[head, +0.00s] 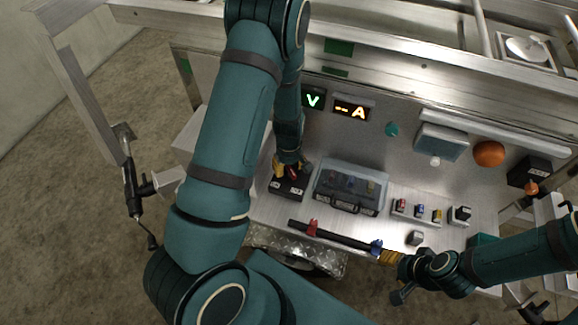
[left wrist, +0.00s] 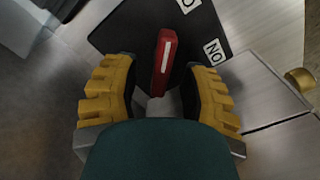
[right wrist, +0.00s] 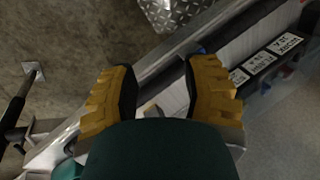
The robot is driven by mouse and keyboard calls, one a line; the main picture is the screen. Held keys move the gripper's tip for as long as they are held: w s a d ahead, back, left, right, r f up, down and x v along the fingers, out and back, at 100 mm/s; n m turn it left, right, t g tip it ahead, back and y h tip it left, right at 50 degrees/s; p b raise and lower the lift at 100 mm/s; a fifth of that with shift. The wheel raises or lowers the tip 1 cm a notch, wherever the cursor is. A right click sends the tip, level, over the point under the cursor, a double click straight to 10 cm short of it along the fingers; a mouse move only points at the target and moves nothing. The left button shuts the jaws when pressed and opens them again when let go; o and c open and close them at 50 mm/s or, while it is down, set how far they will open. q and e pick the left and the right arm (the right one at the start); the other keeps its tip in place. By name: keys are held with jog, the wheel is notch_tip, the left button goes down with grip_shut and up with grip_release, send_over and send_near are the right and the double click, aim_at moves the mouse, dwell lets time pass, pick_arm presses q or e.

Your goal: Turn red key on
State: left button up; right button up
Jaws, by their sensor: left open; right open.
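The red key (left wrist: 163,62) stands up from a black switch box (left wrist: 125,30) with white labels, one reading "NO". In the left wrist view my left gripper (left wrist: 160,85) is open, with its yellow fingers on either side of the key and gaps showing on both sides. In the head view the left gripper (head: 288,164) is over the black box (head: 288,188), and only a small part of the red key (head: 293,172) shows. My right gripper (head: 391,257) is open by the front edge of the workbench, near the black bar; nothing shows between its fingers in the right wrist view (right wrist: 160,95).
A clear-lidded case (head: 350,188) stands right of the switch box. A black bar (head: 340,237) with red and blue clamps runs along the front edge. Small coloured switches (head: 418,210) sit farther right. Lit V (head: 313,99) and A (head: 351,111) displays are behind on the panel.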

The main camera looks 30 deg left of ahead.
pick_arm(q)
grip_shut()
jog(key=shift+m, duration=0.4)
jog(key=m, duration=0.3)
jog(key=shift+w+d+m, duration=0.1)
jog(key=shift+d+m, duration=0.05)
jog(key=shift+m, duration=0.25)
jog(key=m, duration=0.4)
jog(key=shift+w+d+b, duration=0.1)
jog(key=shift+d+b, duration=0.1)
jog(key=shift+b, duration=0.1)
jog(key=m, duration=0.5)
jog(key=shift+d, duration=0.2)
jog(key=shift+d+m+b, duration=0.2)
jog(key=shift+m+b, duration=0.2)
jog(key=shift+m, duration=1.8)
